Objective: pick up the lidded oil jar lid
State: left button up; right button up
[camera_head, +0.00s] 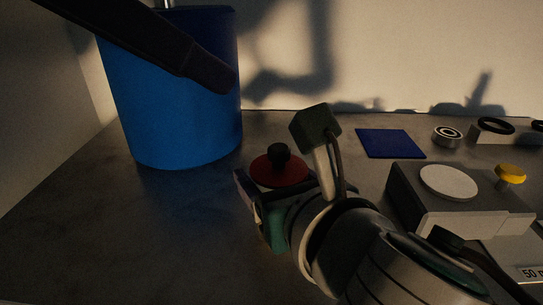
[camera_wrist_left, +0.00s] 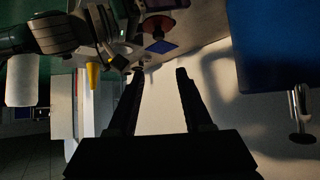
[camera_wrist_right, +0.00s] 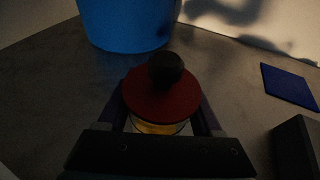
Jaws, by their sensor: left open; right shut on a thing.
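The oil jar's lid (camera_wrist_right: 162,98) is a dark red disc with a round black knob. It sits on the jar (camera_wrist_right: 155,127), whose clear wall and yellow contents show just below it. In the head view the lid (camera_head: 279,170) shows behind my right gripper (camera_head: 272,192); it also appears near the top of the left wrist view (camera_wrist_left: 160,22). My right gripper is shut on the jar's body, one finger on each side, below the lid. Whether the jar touches the bench is hidden. My left gripper (camera_wrist_left: 160,75) is open and empty, away from the jar, near the blue drum.
A large blue drum (camera_head: 175,95) stands at the back left. A blue square mat (camera_head: 390,143) and a bearing ring (camera_head: 447,136) lie towards the back right. A grey block with a white disc (camera_head: 448,182) and a yellow knob (camera_head: 510,173) stand at right. The left front bench is clear.

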pick_arm(q)
jog(key=shift+o, duration=1.1)
jog(key=shift+w+f, duration=0.1)
jog(key=shift+w, duration=0.15)
jog(key=m+g+y, duration=0.6)
jog(key=m+g, duration=0.1)
jog(key=m, duration=0.2)
send_over(278, 147)
jog(key=f, duration=0.4)
jog(key=shift+s+a, duration=0.25)
jog(key=f, duration=0.5)
jog(key=shift+w+d+f, duration=0.2)
jog(key=shift+w+f, duration=0.05)
jog(key=shift+f, duration=0.05)
jog(key=shift+c, duration=0.4)
